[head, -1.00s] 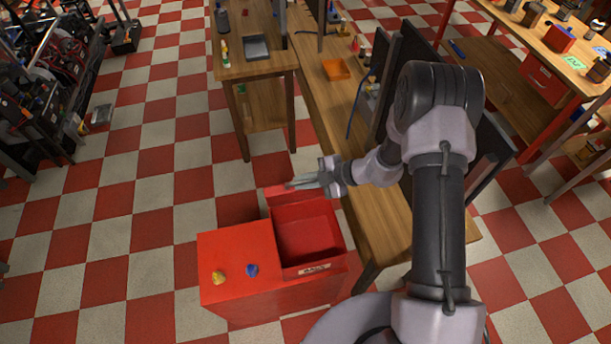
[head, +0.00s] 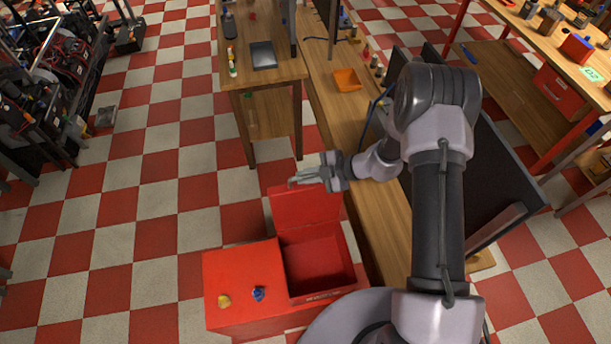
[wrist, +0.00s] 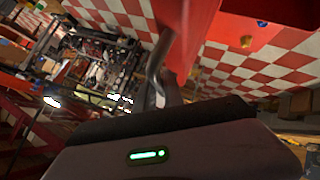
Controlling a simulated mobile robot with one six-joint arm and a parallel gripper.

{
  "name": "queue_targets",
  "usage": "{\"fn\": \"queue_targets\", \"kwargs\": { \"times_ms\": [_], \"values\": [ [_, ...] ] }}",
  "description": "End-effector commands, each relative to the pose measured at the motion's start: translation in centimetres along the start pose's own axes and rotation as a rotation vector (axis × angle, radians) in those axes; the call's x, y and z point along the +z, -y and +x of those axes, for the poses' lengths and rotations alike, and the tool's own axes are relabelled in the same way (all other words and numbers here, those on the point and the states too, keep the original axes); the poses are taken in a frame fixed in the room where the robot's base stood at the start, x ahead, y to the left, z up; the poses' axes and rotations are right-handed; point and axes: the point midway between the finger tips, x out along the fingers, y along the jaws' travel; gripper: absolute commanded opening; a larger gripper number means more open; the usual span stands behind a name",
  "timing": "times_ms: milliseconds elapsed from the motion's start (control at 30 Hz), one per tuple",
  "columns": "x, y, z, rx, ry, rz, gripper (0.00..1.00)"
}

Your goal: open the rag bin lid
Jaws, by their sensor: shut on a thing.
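The rag bin (head: 352,268) is a red box with its top open and its inside showing in the head view. Its red lid (head: 303,212) stands raised at the bin's far edge. My gripper (head: 308,179) is at the lid's upper edge, its fingers pointing left, shut on the lid. In the wrist view the lid (wrist: 188,35) is a red panel close against a grey finger of my gripper (wrist: 160,80). The exact contact is partly hidden in both views.
A red cabinet top (head: 240,265) beside the bin carries a yellow item (head: 224,301) and a blue item (head: 258,294). A wooden bench (head: 330,120) with an orange tray (head: 347,79) runs behind and to the right.

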Motion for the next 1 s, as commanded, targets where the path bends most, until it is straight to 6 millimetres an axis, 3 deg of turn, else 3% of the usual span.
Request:
{"fn": "queue_targets", "kwargs": {
  "times_ms": [267, 300, 400, 767, 867, 1000],
  "values": [
    [0.0, -0.1, 0.0, 0.002, -0.001, 0.0, 0.0],
    [-0.1, -0.1, 0.0, 0.002, -0.001, 0.0, 0.18],
    [0.0, -0.1, 0.0, 0.002, -0.001, 0.0, 0.34],
    [0.0, -0.1, -0.5, 0.002, 0.0, 0.0, 0.34],
    [0.1, -0.1, -2.1, 0.004, 0.001, 0.0, 0.34],
    [0.1, -0.2, -5.6, 0.006, 0.003, 0.001, 0.34]
  ]
}}
